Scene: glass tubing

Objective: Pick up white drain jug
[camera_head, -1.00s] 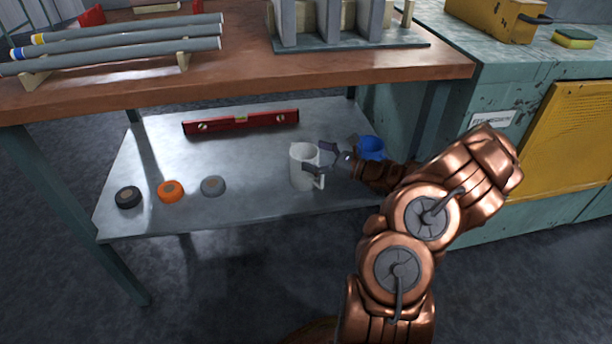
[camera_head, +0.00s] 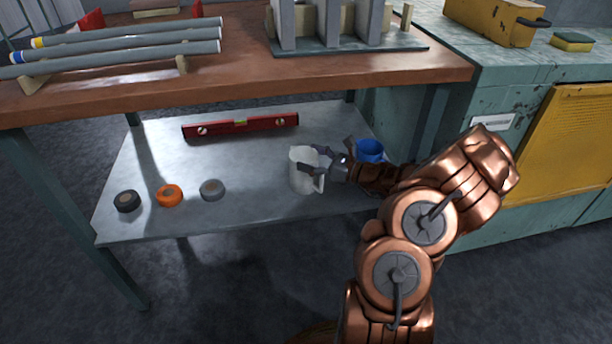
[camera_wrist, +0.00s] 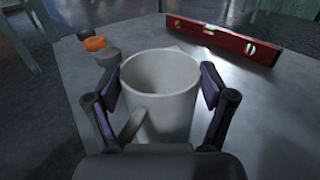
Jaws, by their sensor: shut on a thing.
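The white drain jug (camera_head: 301,173) stands upright on the grey lower shelf of the bench in the head view. In the wrist view the jug (camera_wrist: 165,92) fills the middle, with its open rim up and its handle toward my palm, a little to the left. My gripper (camera_head: 315,161) reaches in from the right, with a finger on either side of the jug. In the wrist view the fingers of my gripper (camera_wrist: 160,88) are shut on the jug's sides below the rim. The jug's base is hidden in the wrist view.
A blue mug (camera_head: 369,151) stands close behind my wrist. A red spirit level (camera_head: 241,125) lies at the shelf's back. Black (camera_head: 127,201), orange (camera_head: 169,195) and grey (camera_head: 212,189) tape rolls lie left. The wooden benchtop (camera_head: 240,83) overhangs the lower shelf (camera_head: 250,208).

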